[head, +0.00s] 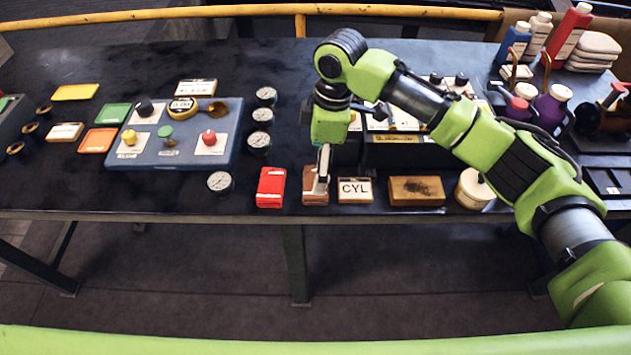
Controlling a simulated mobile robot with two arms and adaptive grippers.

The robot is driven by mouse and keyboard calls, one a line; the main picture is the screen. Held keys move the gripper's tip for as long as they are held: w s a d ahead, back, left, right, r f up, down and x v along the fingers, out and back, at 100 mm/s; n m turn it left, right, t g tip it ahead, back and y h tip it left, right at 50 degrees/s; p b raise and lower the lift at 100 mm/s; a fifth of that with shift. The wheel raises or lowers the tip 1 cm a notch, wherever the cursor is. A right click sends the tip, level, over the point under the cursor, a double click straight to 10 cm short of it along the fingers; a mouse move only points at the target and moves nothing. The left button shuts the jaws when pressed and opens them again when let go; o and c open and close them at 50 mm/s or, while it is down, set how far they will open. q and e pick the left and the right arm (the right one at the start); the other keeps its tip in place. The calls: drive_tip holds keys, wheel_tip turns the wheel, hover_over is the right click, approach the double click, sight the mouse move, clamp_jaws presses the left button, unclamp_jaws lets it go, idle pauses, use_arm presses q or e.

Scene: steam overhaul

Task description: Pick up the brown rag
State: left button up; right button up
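A small brown folded piece, which looks like the brown rag (315,198), lies at the front edge of the dark table, between a red folded piece (271,187) and the CYL plate (355,190). My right gripper (321,180) points down directly over the brown piece, its fingers at or touching it. The fingers hide part of it. Seen edge-on, they do not show whether they are open or closed on it. The brown piece appears to rest on the table. My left gripper is not in view.
A stained brown block (416,190) and a round pale tin (474,189) lie to the right along the front edge. A gauge (220,182) and a blue tray (130,160) with knobs are to the left. Bottles (514,42) stand at the back right.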

drive_tip(key=shift+f, duration=0.2)
drive_tip(key=f, duration=0.1)
drive_tip(key=f+p, duration=0.1)
drive_tip(key=f, duration=0.2)
drive_tip(key=shift+s+a+f+p, duration=0.15)
drive_tip(key=shift+a+p, duration=0.1)
drive_tip(key=shift+p, duration=0.05)
drive_tip(key=shift+f, duration=0.25)
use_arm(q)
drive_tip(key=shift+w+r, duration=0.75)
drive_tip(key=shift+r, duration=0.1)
use_arm(e)
drive_tip(key=shift+c, duration=1.4)
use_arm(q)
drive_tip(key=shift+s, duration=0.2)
use_arm(e)
drive_tip(key=c, duration=0.9)
